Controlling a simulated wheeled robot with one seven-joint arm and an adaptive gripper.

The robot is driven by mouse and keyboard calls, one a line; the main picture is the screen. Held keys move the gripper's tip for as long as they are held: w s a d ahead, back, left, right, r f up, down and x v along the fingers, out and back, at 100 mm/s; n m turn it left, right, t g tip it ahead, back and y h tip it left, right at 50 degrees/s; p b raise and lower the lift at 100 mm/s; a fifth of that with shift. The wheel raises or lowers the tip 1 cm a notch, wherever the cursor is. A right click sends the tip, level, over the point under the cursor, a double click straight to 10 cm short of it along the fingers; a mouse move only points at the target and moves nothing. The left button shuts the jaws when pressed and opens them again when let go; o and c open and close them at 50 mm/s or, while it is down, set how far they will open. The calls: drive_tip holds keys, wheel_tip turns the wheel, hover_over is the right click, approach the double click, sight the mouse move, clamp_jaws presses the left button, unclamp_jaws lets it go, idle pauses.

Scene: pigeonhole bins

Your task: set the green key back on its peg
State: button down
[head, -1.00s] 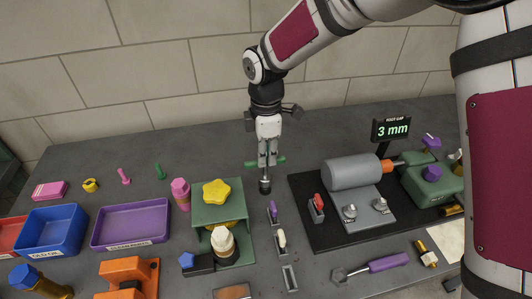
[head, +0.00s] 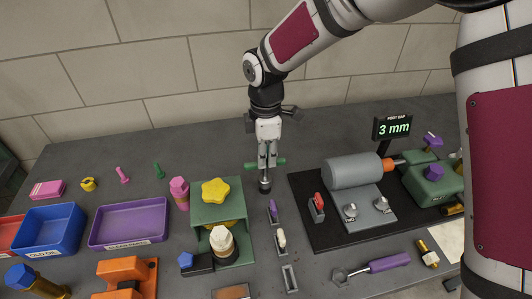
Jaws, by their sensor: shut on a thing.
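My gripper (head: 267,163) points down above the dark bench, a little right of the green stand with the yellow star knob. It is shut on the green key, whose green crossbar (head: 281,162) sticks out on both sides of the fingers. A dark round piece (head: 265,186) shows right below the fingertips. I cannot tell whether it is the key's lower end or a peg under it, nor whether the two touch. No other part is clearly the key's peg.
The green stand (head: 207,212) is close on the left. Several small holders stand in front, with a purple item (head: 272,208) and a white item (head: 281,240); one holder (head: 290,278) looks empty. A black mat (head: 306,230) with a grey cylinder (head: 352,172) lies right.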

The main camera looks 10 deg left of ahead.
drive_tip(key=shift+f+b, duration=0.45)
drive_tip(key=shift+f, duration=0.65)
drive_tip(key=c, duration=1.5)
unclamp_jaws()
drive_tip(key=shift+r+p, duration=0.7)
drive_tip(key=shift+r, duration=1.85)
wheel_tip(320, 180, up, 12)
drive_tip(key=shift+r, duration=0.1)
